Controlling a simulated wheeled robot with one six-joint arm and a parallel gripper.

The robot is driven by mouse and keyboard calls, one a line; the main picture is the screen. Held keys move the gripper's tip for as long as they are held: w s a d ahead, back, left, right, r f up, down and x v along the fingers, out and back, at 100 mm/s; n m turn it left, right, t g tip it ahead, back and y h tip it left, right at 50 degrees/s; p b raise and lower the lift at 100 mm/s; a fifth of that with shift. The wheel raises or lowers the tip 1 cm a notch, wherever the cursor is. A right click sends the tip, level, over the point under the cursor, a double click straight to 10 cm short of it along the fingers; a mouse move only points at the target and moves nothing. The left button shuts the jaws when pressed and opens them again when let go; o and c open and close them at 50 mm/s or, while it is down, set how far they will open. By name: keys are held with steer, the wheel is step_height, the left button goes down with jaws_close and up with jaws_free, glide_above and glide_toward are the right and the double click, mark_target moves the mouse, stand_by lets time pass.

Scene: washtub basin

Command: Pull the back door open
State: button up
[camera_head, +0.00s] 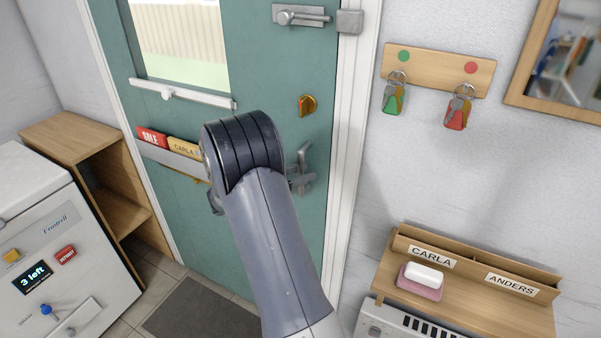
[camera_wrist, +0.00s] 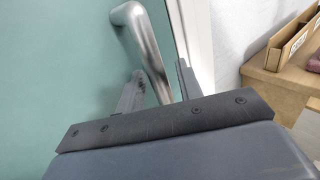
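The green back door (camera_head: 285,70) stands in its white frame and looks closed. Its grey lever handle (camera_head: 304,158) is on the right side, partly hidden behind my arm. In the wrist view the bent metal handle (camera_wrist: 143,35) comes down between the two fingers of my gripper (camera_wrist: 160,78). The fingers stand on either side of the bar, and a gap seems to show on the right. A brass lock knob (camera_head: 307,105) sits above the handle. A sliding bolt (camera_head: 301,15) is higher up, and its bar appears to stop short of the keeper (camera_head: 349,21) on the frame.
A white machine (camera_head: 70,225) and a wooden shelf (camera_head: 105,150) stand left of the door. A dark mat (camera_head: 200,310) lies before it. Key hooks (camera_head: 440,70) hang on the right wall, above a wooden shelf with a pink soap dish (camera_head: 420,285).

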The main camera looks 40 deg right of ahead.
steer(key=shift+c, duration=0.4)
jaws_close()
